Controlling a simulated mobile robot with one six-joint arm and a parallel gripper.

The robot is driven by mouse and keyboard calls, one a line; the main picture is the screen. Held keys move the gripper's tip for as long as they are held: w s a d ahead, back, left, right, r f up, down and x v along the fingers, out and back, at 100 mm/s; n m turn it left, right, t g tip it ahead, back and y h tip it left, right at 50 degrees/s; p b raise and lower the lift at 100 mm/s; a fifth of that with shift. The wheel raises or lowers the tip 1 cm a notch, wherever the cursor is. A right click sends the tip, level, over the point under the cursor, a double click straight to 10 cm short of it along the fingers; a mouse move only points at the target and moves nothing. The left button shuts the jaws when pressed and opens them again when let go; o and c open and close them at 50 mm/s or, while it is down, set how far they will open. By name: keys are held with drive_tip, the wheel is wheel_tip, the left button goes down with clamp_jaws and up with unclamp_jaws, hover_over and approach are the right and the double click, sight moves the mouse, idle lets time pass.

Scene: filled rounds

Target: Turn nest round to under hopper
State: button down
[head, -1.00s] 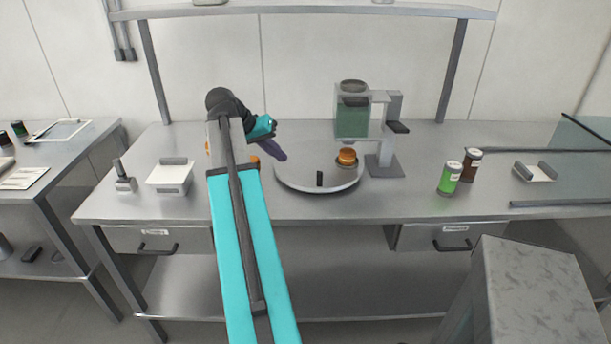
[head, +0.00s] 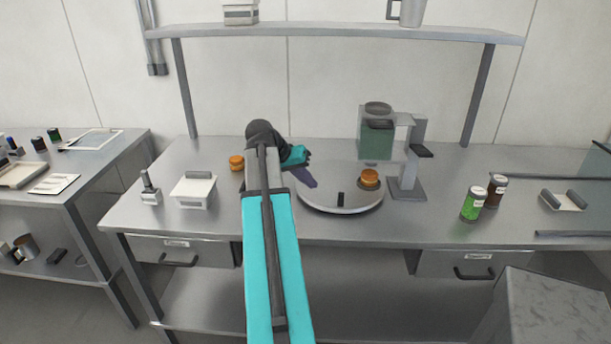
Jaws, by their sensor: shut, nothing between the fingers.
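The round grey turntable (head: 330,206) lies on the bench with a short dark upright peg (head: 341,199) near its front edge. An orange round piece (head: 368,177) sits in a nest (head: 369,186) at the turntable's right side. The hopper (head: 376,142), a greenish clear box on a grey stand, is above and just behind that nest; I cannot tell whether they line up exactly. My gripper (head: 305,178) is shut and empty at the turntable's left rear edge, apart from the peg. Whether it touches the turntable is unclear.
My arm hides part of the bench left of the turntable. Another orange piece (head: 236,162) lies there. A white scale-like box (head: 194,190) stands further left. Green (head: 472,204) and brown (head: 495,190) jars stand right of the hopper. The bench front before the turntable is clear.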

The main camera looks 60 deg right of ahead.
sight(329, 206)
drive_tip(key=s+d+f+p, duration=0.1)
drive_tip(key=s+f, duration=0.1)
drive_tip(key=s+d+f+p, duration=0.1)
drive_tip(key=s+d+f, duration=0.1)
drive_tip(key=shift+s+d, duration=0.1)
drive_tip(key=shift+s, duration=0.2)
drive_tip(key=shift+s+d+f+p, duration=0.1)
drive_tip(key=shift+s+d+p, duration=0.1)
drive_tip(key=shift+s+p, duration=0.3)
drive_tip(key=shift+s, duration=0.1)
